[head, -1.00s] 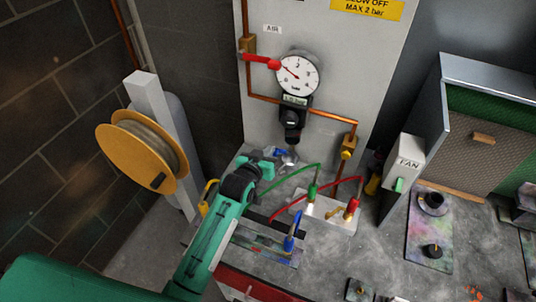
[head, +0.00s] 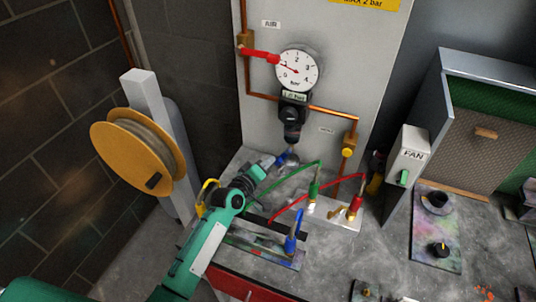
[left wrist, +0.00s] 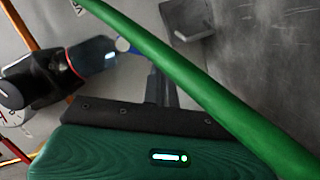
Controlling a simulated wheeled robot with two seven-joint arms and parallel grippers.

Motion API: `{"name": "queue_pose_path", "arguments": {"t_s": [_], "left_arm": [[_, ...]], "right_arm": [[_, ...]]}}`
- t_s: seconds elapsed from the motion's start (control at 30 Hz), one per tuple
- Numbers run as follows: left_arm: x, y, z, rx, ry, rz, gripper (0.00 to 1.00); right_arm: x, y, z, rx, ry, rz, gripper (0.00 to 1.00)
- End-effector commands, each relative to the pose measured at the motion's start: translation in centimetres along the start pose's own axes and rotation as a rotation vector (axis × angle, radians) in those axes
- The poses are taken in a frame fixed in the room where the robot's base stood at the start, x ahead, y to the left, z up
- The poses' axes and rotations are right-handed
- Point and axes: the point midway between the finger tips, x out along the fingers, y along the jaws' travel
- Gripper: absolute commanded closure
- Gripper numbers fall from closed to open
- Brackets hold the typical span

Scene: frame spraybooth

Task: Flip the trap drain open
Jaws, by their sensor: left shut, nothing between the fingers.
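The trap under the regulator (head: 292,132) is a dark bowl in the head view, with a small blue part near its lower end. In the left wrist view the trap bowl (left wrist: 92,55) lies sideways, and the drain (left wrist: 122,46) is a small blue and white tip at its end. My left gripper (head: 273,163) is shut and empty, with its tips close to the blue part below the trap. I cannot tell whether they touch. My right gripper is out of view.
The green hose (left wrist: 190,75) crosses close in front of the left wrist camera. A small metal cup (head: 292,160) sits under the trap. A hose reel (head: 140,150) is at left.

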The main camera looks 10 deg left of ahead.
Motion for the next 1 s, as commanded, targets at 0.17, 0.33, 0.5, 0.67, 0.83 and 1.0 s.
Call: {"name": "queue_pose_path", "arguments": {"t_s": [0.17,0.33,0.5,0.67,0.83,1.0], "left_arm": [[0.2,-0.5,0.9,-0.038,-0.002,0.009,1.00],[0.4,-0.6,1.5,-0.037,-0.001,0.009,1.00],[0.5,-0.7,2.0,-0.036,-0.002,0.008,1.00],[0.5,-0.8,2.3,-0.035,-0.002,0.008,1.00],[0.6,-0.8,2.4,-0.034,-0.002,0.008,1.00],[0.6,-0.8,2.5,-0.034,-0.002,0.008,1.00]], "right_arm": [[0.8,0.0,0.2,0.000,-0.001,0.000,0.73],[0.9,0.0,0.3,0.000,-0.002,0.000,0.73],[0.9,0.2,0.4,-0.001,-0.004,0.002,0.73],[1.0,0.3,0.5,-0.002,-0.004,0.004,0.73],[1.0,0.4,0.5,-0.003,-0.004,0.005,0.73],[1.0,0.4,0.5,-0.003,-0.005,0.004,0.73]]}}
